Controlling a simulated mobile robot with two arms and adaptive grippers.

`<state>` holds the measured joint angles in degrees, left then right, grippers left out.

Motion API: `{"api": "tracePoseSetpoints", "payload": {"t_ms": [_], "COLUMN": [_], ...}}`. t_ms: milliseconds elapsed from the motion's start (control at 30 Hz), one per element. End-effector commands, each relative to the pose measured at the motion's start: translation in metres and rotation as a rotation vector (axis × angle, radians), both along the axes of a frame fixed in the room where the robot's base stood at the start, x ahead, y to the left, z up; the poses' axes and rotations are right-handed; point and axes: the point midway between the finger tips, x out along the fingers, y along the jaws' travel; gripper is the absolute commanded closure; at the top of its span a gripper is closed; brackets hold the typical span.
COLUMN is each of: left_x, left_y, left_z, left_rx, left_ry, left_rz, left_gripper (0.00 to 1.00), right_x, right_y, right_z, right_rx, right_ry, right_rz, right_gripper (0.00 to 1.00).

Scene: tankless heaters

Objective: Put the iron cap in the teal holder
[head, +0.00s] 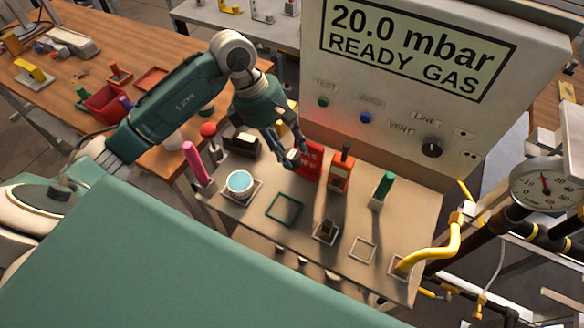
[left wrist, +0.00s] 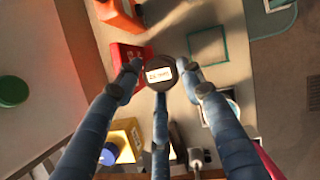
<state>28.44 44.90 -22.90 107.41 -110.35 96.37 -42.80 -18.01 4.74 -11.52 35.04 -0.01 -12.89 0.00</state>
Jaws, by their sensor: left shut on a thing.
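The iron cap (left wrist: 160,72) is a dark round piece with a small white label, in the left wrist view. My left gripper (left wrist: 161,86) is shut on it, with its three fingers around it. In the head view my left gripper (head: 290,160) is over the back of the small bench, beside the red box; its fingers largely hide the cap there. The teal holder (head: 272,216) is a flat, empty square frame on the bench, in front of the gripper. It also shows in the left wrist view (left wrist: 224,60), apart from the cap. My right gripper is in neither view.
A red box (head: 311,163), an orange device (head: 339,172) and a green-handled piece (head: 384,188) stand behind the holder. A blue-topped round pot (head: 240,183) is to its left, a dark block (head: 326,230) to its right. The gauge panel (head: 400,100) rises behind.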

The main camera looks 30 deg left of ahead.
Motion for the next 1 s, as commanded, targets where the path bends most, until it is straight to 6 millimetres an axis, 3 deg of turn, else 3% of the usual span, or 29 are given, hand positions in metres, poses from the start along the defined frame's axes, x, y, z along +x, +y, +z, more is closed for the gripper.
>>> {"api": "tracePoseSetpoints", "payload": {"t_ms": [200,400,600,1000], "left_x": [-0.001,0.000,0.000,0.001], "left_y": [-0.001,-0.001,-0.001,0.000], "left_z": [-0.045,-0.063,-0.092,-0.103], "left_rx": [-0.003,-0.002,-0.004,0.000], "left_ry": [0.003,0.002,0.002,-0.002], "left_rz": [0.001,0.000,0.001,0.000], "left_gripper": [0.92,0.92,0.92,0.92], "right_x": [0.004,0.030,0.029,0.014], "right_y": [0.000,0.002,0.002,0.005], "right_z": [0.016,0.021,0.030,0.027], "right_rx": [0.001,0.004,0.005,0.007], "right_ry": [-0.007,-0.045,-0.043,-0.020], "right_rz": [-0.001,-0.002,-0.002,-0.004], "right_gripper": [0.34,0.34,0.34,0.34]}}
